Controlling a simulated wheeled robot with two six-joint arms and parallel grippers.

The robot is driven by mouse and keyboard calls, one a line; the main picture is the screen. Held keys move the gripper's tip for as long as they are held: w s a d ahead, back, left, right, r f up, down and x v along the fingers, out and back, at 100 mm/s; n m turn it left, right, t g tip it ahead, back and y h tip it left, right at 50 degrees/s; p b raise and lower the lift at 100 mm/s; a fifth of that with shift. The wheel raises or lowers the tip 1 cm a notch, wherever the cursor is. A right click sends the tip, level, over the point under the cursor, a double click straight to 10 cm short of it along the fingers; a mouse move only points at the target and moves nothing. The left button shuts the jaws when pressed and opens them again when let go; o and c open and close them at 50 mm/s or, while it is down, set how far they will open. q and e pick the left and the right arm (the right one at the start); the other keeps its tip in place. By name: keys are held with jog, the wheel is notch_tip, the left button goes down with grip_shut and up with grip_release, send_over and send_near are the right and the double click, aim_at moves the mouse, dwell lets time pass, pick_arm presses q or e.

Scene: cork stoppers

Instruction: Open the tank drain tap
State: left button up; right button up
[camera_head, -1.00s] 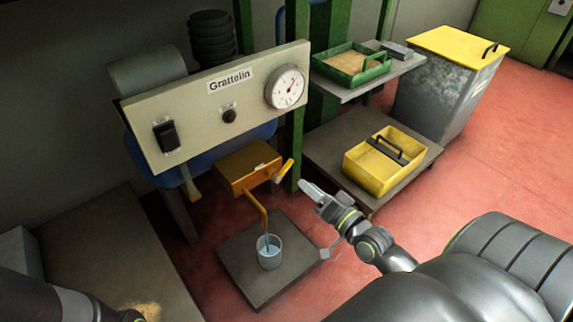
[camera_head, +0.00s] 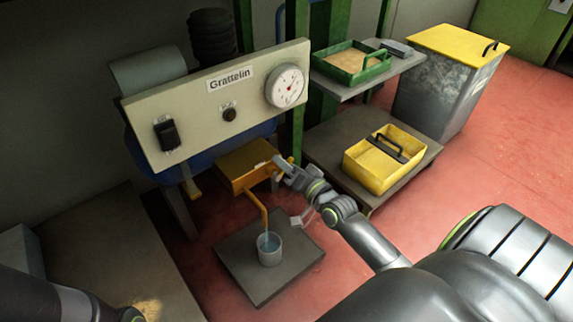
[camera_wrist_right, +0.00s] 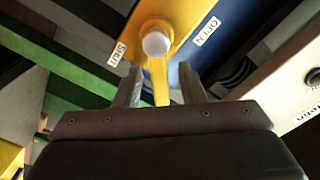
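The tank drain tap is an orange-yellow box (camera_head: 243,165) with a bent spout below the cream panel. In the right wrist view its yellow lever (camera_wrist_right: 159,80) runs down from a pale round hub (camera_wrist_right: 156,43). A SHUT label (camera_wrist_right: 117,54) is left of the hub and an OPEN label (camera_wrist_right: 207,31) right of it. My right gripper (camera_wrist_right: 160,90) is open, one finger on each side of the lever, with gaps visible. The head view shows my right gripper (camera_head: 282,166) at the tap's right end, covering most of the lever. My left gripper is out of view.
A clear cup (camera_head: 269,250) with bluish liquid stands under the spout on a grey platform (camera_head: 245,275). The panel (camera_head: 190,110) with a gauge (camera_head: 285,87) is above the tap. A yellow tray (camera_head: 375,180) sits on a low shelf to the right.

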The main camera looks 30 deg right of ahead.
aim_at(277, 175)
grip_shut()
jog(key=shift+a+r+n, duration=0.1)
jog(key=shift+n, duration=0.2)
jog(key=shift+a+r+n, duration=0.25)
jog(key=shift+n, duration=0.65)
jog(key=shift+s+a+r+n, duration=0.1)
jog(key=shift+a+n, duration=0.1)
jog(key=shift+n, duration=0.4)
jog(key=shift+a+r+n, duration=0.1)
jog(key=shift+a+n, duration=0.05)
jog(key=shift+n, duration=0.45)
jog(key=shift+a+r+n+b, duration=0.1)
jog(key=shift+a+n+b, duration=0.3)
jog(key=shift+n, duration=0.85)
jog(key=shift+a+r+n+b, duration=0.1)
jog(key=shift+a+n+b, duration=0.25)
jog(key=shift+n, duration=0.9)
jog(key=shift+a, duration=0.1)
jog(key=shift+f, duration=0.1)
jog(key=shift+o, duration=0.2)
grip_release()
